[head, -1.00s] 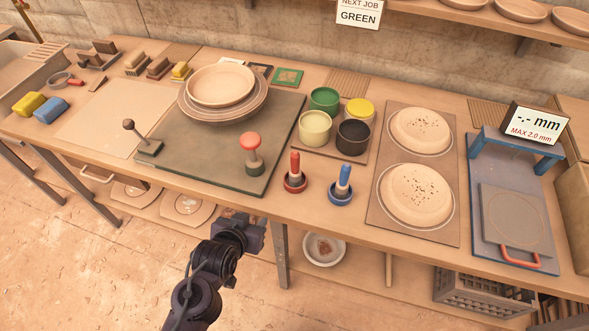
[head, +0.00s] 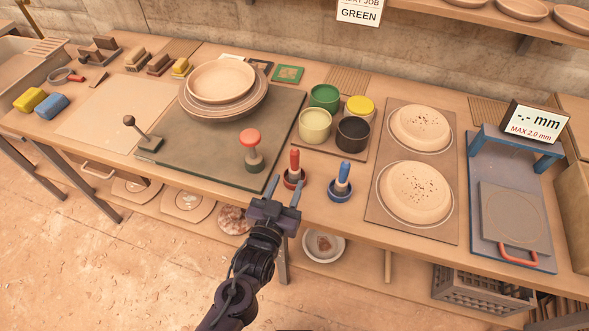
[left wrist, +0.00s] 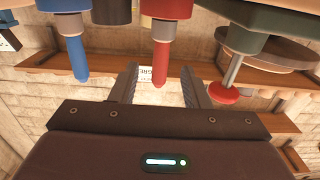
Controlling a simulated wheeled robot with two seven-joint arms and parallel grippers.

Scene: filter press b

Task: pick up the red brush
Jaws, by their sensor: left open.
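The red brush (head: 295,163) stands upright in a small red holder (head: 301,183) near the front edge of the bench. My left gripper (head: 287,184) is open and empty, its two fingers pointing at the red brush from the front. In the left wrist view, which looks upside down, the red brush (left wrist: 162,62) appears between the lines of the two open fingers (left wrist: 160,82). I cannot tell whether the fingertips reach around its handle. My right gripper is not in view.
A blue brush (head: 343,175) in a blue holder stands close to the right. A red-topped knob (head: 250,140) rises on the green-grey board (head: 210,160) to the left. Several glaze pots (head: 315,126) stand behind. The floor in front of the bench is clear.

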